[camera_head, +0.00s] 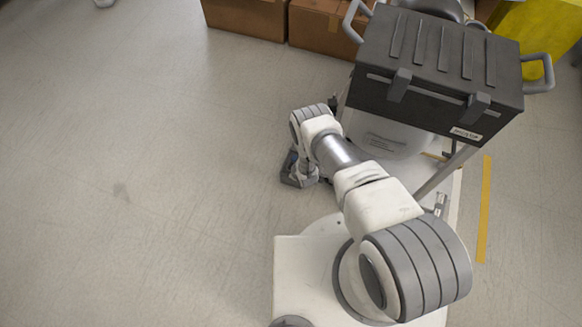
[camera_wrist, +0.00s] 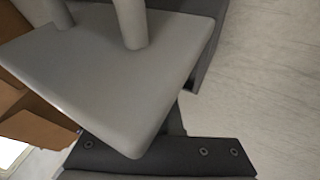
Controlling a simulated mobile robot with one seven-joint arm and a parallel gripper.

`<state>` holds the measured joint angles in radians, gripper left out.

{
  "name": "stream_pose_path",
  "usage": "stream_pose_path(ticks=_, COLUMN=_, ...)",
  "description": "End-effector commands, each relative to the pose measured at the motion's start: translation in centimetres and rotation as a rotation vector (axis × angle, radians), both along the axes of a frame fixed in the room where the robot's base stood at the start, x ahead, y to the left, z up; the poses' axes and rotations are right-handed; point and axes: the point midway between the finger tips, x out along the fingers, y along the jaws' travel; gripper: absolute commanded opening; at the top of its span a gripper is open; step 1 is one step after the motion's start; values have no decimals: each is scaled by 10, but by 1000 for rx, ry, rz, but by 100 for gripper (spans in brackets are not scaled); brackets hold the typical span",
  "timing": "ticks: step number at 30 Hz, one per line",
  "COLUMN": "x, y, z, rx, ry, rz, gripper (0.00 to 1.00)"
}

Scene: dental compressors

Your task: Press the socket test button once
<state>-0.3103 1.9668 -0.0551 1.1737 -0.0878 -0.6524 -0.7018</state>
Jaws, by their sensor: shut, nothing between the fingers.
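No socket or test button can be made out in either view. A dark grey ribbed case (camera_head: 435,60) with side handles and two front latches stands at the upper right, above a pale rounded housing (camera_head: 395,138). My gripper (camera_head: 297,180) is shut and empty, low and to the left of the housing; its fingertips are hard to make out. In the wrist view, a dark bolted part of my gripper (camera_wrist: 165,158) lies along the bottom edge. A light grey plate (camera_wrist: 110,75) with two round posts fills the view just beyond it.
Cardboard boxes (camera_head: 247,18) stand at the back, and a yellow object (camera_head: 535,35) is at the upper right. A yellow floor strip (camera_head: 484,210) runs along the right. The floor (camera_head: 130,120) to the left is clear.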

Motion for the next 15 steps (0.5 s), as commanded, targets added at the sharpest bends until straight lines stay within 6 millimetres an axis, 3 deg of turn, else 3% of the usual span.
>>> stream_pose_path(ticks=15, x=0, y=0, z=-6, rx=0, ry=0, rz=0, gripper=0)
